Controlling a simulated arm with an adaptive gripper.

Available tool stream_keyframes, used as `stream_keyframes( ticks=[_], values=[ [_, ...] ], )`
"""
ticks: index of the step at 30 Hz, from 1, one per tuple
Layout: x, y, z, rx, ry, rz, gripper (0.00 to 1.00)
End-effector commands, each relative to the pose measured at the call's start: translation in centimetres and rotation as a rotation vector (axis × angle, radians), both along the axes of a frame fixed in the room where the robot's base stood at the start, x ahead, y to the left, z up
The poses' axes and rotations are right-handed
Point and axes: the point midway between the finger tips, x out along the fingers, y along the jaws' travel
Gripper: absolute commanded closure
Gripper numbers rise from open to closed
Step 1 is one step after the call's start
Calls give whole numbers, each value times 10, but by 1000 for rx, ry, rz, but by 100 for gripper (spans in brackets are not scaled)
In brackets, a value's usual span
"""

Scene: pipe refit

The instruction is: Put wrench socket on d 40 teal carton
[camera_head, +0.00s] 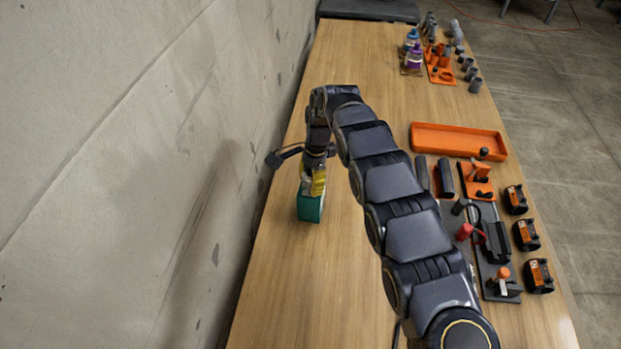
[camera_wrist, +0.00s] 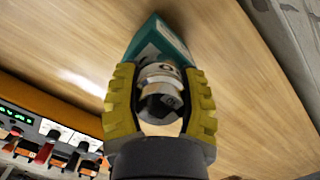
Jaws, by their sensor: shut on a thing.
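My gripper (camera_head: 318,182) is over the teal carton (camera_head: 310,207) on the left side of the table. In the wrist view its two yellow fingers (camera_wrist: 160,103) are shut on the wrench socket (camera_wrist: 160,82), a silver and black cylindrical piece. The teal carton shows just beyond the socket in the wrist view (camera_wrist: 150,42). The socket is at the carton's top, but I cannot tell whether they touch. In the head view the fingers hide most of the socket.
An orange tray (camera_head: 458,141) lies at the table's right side, with tools and black-and-orange devices (camera_head: 526,235) in front of it. A concrete wall (camera_head: 150,150) runs along the left edge. The table around the carton is clear.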

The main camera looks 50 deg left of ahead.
Motion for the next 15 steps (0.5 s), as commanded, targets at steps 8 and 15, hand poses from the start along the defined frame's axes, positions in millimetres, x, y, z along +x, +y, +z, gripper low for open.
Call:
stream_keyframes(
  ticks=[8, 15],
  values=[
    [0, 0, -2, 2, -1, 0, 90],
    [0, 0, -2, 3, -2, 0, 31]
  ],
)
